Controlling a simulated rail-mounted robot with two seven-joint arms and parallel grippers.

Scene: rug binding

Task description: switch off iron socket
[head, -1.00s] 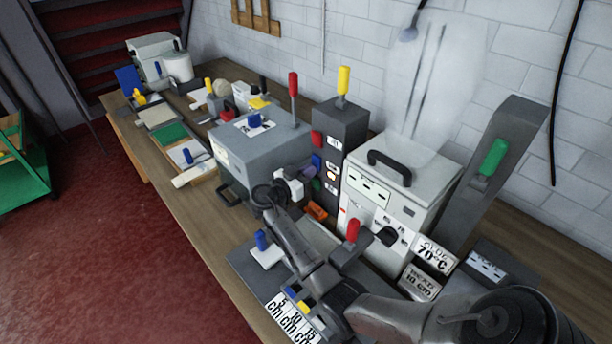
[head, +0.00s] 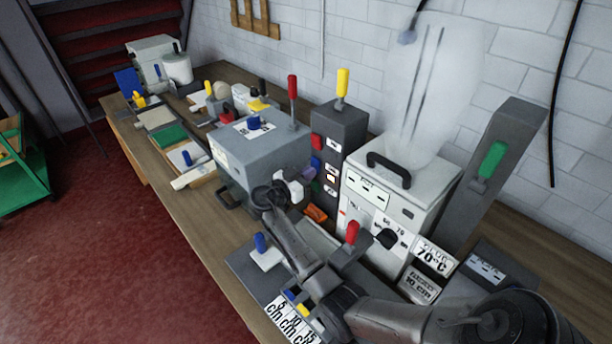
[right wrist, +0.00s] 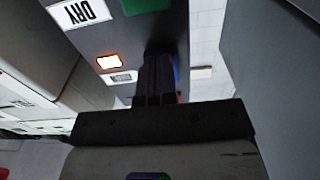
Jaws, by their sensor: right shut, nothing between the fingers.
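A dark grey tower (head: 341,126) with a yellow-handled lever on top stands mid-bench, with coloured switches and small labels on its front. My right gripper (head: 309,174) is at the lower front of this tower, shut and empty. In the right wrist view the dark fingers of my right gripper (right wrist: 155,80) are close to the tower's panel (right wrist: 120,40); contact cannot be told. That panel shows a "DRY" label, a lit lamp (right wrist: 109,62) and a small unreadable label (right wrist: 124,77). A blue part (right wrist: 177,68) shows partly behind the fingers. I cannot tell which switch is the iron socket's.
A steaming white box with a black handle (head: 389,168) stands right of the tower, a grey box with a red lever (head: 262,145) left of it. A red-knobbed lever (head: 352,232) is close to my right arm. Bare bench shows along the front edge.

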